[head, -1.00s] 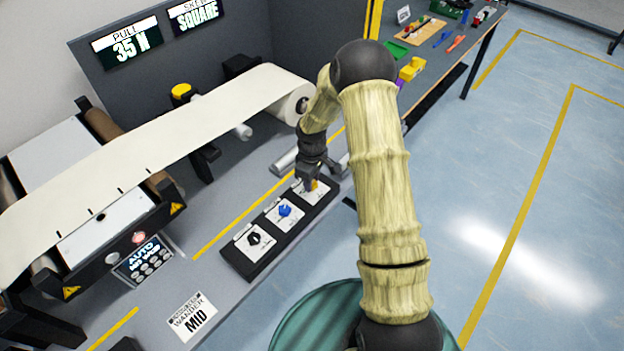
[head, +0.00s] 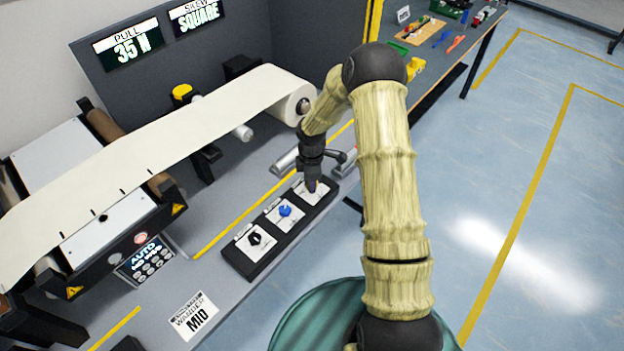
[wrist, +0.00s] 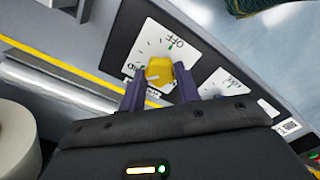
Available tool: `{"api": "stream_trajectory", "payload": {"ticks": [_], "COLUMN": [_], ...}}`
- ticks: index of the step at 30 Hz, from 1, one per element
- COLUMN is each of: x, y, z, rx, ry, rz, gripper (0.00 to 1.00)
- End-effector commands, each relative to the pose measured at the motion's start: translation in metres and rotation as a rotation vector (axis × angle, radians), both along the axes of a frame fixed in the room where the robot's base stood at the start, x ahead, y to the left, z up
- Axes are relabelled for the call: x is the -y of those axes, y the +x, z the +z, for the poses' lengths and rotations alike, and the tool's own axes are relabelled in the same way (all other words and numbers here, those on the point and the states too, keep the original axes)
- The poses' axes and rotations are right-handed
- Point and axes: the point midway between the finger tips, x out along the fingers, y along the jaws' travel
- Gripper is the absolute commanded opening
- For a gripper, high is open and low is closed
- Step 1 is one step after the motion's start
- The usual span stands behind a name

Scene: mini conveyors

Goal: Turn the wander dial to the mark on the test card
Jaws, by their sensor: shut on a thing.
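The test card (head: 193,316) lies on the grey bench and reads WANDER MID. The yellow dial (wrist: 159,70) sits on a white plate (wrist: 150,38) at the far end of the dark dial panel. The plate reads OFF at one end, with letters ending in RD near the left finger. My gripper (wrist: 160,80) is shut on the yellow dial, one finger on each side. A pale line shows on the knob's lower left. In the head view my gripper (head: 312,186) hides the dial. The plate's middle marks are hard to read.
A blue dial (head: 285,211) and a black dial (head: 254,239) sit beside it on the same panel (head: 236,262). A paper web (head: 190,118) runs over rollers behind. Screens show PULL 35 N and SKEW SQUARE. The control box (head: 146,258) reads AUTO.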

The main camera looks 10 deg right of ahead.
Motion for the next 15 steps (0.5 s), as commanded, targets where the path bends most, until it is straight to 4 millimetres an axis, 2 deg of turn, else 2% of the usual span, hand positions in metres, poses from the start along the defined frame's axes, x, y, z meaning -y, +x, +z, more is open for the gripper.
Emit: {"api": "stream_trajectory", "payload": {"ticks": [8,9,12,15], "x": [-0.0001,-0.0001,-0.0001,0.0000], "y": [0.0042,0.0042,0.0034,0.0024], "z": [0.0032,0.0032,0.0028,0.0020], "rx": [0.012,0.012,0.010,0.007], "ry": [0.001,0.001,0.000,0.001], "rz": [-0.001,-0.001,-0.001,-0.001], "gripper": [0.10,0.36,0.54,0.54]}}
